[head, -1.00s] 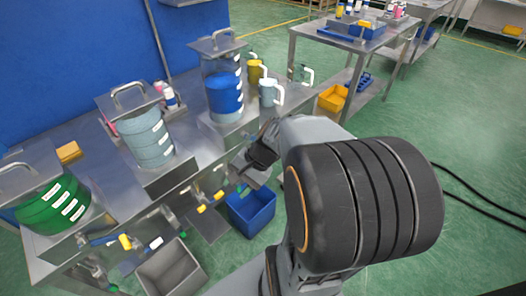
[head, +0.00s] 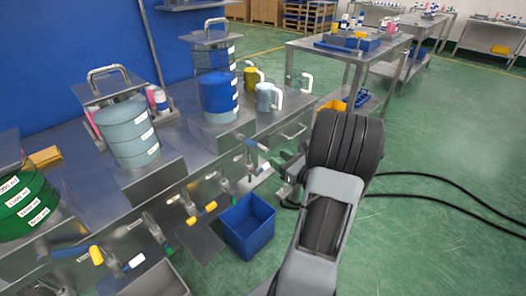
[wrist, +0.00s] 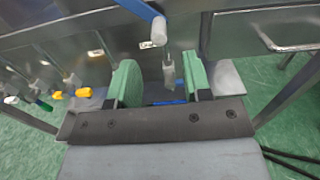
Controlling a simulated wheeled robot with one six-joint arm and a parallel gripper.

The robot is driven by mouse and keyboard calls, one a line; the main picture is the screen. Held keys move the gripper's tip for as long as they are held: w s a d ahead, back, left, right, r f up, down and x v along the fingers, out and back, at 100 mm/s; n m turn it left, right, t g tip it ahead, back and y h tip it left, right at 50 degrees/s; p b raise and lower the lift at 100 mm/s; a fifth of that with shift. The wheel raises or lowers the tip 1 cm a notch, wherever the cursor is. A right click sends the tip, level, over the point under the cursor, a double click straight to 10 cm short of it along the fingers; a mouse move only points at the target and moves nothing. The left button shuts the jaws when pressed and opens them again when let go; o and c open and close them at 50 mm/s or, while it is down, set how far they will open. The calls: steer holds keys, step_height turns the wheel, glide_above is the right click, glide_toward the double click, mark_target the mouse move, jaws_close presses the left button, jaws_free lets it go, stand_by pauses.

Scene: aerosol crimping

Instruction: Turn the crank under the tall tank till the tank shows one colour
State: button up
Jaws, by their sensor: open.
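The tall tank (head: 218,92) stands at the far end of the steel bench, blue in its lower part, with a clearer, darker band above and a steel lid with a handle on top. Below it, on the bench front, is the crank (head: 251,146), with a blue arm and a pale knob. In the wrist view the blue crank arm (wrist: 138,7) and pale knob (wrist: 159,30) show just beyond my fingers. My gripper (wrist: 160,80) is open, its green pads apart. A grey spout (wrist: 168,75) shows between the pads; I cannot tell its depth. In the head view my gripper (head: 290,172) is right of the crank, partly hidden by my arm.
A grey-blue tank (head: 128,132) and a green tank (head: 27,207) stand along the bench, with yellow-handled taps (head: 210,207) below. A blue bin (head: 247,226) is under the bench front. Mugs (head: 265,97) stand beside the tall tank. Green floor is free at right.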

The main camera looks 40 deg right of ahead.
mark_target(267, 151)
steer(key=w, duration=0.2)
steer(key=w+a, duration=0.1)
steer(key=w, duration=0.4)
steer(key=shift+w+a+b, duration=0.25)
steer(key=shift+w+b, duration=0.1)
steer(key=shift+w, duration=0.05)
jaws_close()
